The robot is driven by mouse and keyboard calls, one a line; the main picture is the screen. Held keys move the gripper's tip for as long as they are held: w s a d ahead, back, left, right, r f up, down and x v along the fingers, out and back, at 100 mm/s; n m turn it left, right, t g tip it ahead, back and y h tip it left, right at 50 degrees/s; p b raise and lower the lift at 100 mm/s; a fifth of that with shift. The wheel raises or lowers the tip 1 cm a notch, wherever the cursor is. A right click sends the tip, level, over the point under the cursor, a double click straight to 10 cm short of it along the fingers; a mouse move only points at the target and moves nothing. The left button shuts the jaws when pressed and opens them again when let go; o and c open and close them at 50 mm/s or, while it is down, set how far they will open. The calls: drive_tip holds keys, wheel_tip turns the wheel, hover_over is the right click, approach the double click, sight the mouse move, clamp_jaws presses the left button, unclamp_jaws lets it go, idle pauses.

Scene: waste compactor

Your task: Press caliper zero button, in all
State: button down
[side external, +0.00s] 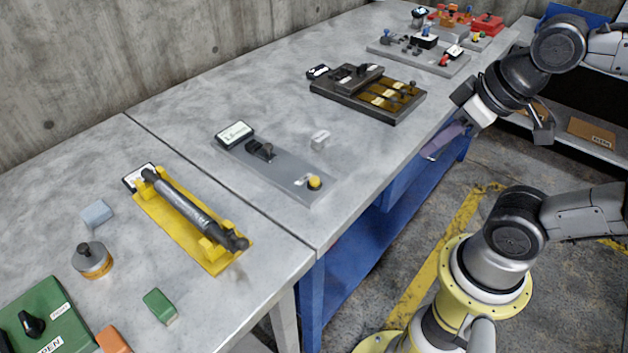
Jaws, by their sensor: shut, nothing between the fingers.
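A long grey plate (275,172) lies on the bench in the middle. It carries a small white display (235,134) at its far left end, a black sliding block (260,150), and a round yellow button (314,182) at its near right end. It looks like the caliper station, but the labels are too small to read. The button stands up from the plate with nothing touching it. My gripper (436,149) is shut and empty, pointing down and left by the bench's front edge. It is well to the right of the yellow button, apart from everything.
A small light block (320,139) stands beside the plate. A dark fixture with brass slots (370,92) sits behind right. A yellow cradle (190,224) with a grey cylinder lies at left.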

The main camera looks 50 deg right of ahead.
idle(0.7)
drive_tip(key=w+r+m+t, duration=0.2)
drive_tip(key=w+r+m, duration=0.1)
drive_tip(key=w, duration=0.2)
drive_tip(key=m+t+y, duration=0.1)
drive_tip(key=m+t, duration=0.1)
drive_tip(key=m, duration=0.3)
hover_over(315, 181)
wheel_tip(315, 181, down, 9)
drive_tip(key=shift+s+f, duration=0.2)
drive_tip(key=shift+s, duration=0.2)
drive_tip(key=shift+f, duration=0.15)
drive_tip(key=shift+f, duration=4.25)
drive_tip(key=shift+f, duration=0.15)
